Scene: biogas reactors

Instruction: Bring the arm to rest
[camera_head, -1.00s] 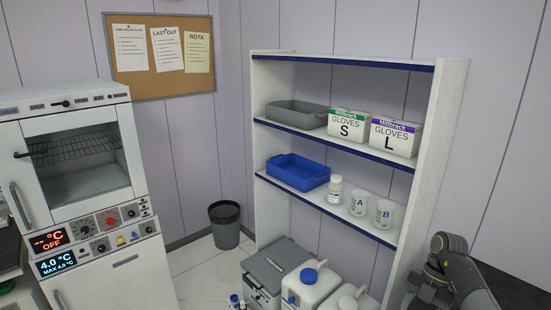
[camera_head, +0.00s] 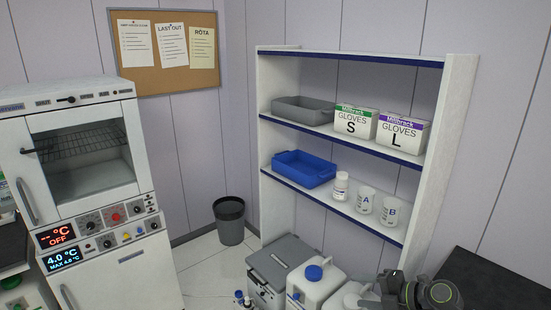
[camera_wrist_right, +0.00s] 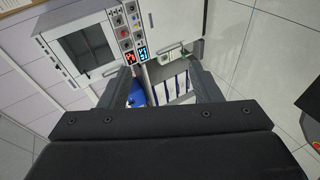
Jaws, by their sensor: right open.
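My right arm shows at the lower right of the head view, low in front of the shelf's right end. Its dark gripper (camera_head: 392,283) is partly cut off by the bottom edge. In the right wrist view the two fingers of the gripper (camera_wrist_right: 163,88) stand wide apart, with nothing held between them. Beyond the fingers I see a blue item and some white, blue-edged panels that I cannot identify surely. My left arm and gripper are not in view.
A white shelf unit (camera_head: 452,110) holds a grey tray (camera_head: 303,111), a blue tray (camera_head: 303,170), glove boxes (camera_head: 403,132) and cups. White jugs (camera_head: 314,288) and a grey box (camera_head: 282,262) stand below. An oven (camera_head: 75,150) is left; a dark bin (camera_head: 229,222) stands between. A dark surface (camera_head: 495,285) lies right.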

